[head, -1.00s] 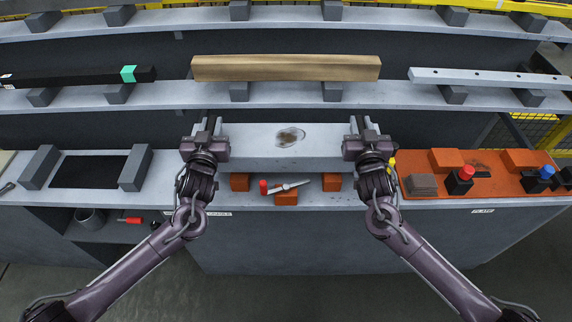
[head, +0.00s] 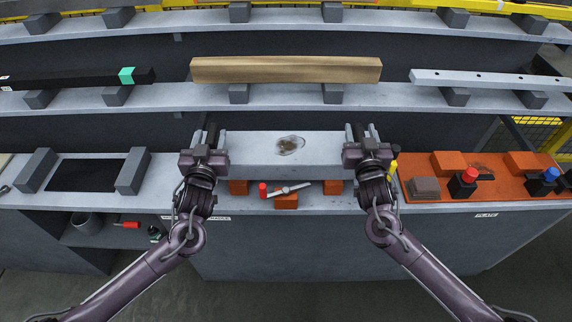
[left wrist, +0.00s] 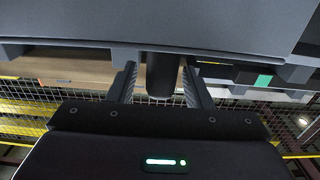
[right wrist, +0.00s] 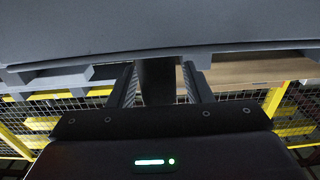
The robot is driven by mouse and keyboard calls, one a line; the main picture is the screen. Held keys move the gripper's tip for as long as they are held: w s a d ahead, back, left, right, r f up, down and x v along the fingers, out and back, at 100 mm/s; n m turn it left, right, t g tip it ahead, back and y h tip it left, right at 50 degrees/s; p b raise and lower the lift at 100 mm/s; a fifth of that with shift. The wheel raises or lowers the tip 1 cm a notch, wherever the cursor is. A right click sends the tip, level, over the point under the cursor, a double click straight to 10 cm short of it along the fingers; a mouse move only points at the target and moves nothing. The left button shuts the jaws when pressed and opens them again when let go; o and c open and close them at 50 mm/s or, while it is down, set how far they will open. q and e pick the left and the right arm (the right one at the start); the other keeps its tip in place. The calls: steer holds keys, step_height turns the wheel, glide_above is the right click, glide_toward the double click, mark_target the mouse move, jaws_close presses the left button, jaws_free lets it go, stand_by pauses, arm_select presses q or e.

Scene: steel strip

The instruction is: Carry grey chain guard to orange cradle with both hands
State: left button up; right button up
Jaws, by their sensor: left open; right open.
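The grey chain guard (head: 255,150), a long pale box with a dark stain on top, lies level across the middle of the bench. Its lower edge meets the orange blocks of the cradle (head: 238,187) in the head view; their tops are hidden, so contact cannot be confirmed. My left gripper (head: 210,136) is open at the guard's left end, and my right gripper (head: 361,132) is open at its right end. In the left wrist view a dark peg (left wrist: 162,75) stands between the spread fingers. The right wrist view shows a similar dark peg (right wrist: 157,82) between the fingers.
A red-capped tool (head: 285,189) lies by the front orange block. At right, an orange plate (head: 430,191) carries orange blocks and red and blue buttons. At left, grey blocks (head: 133,172) flank a black mat (head: 85,174). A wooden beam (head: 285,69) lies on the shelf behind.

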arm_select(q)
steer(key=s, duration=1)
steer(key=shift+s, duration=0.15)
arm_select(e)
steer(key=s, duration=1.2)
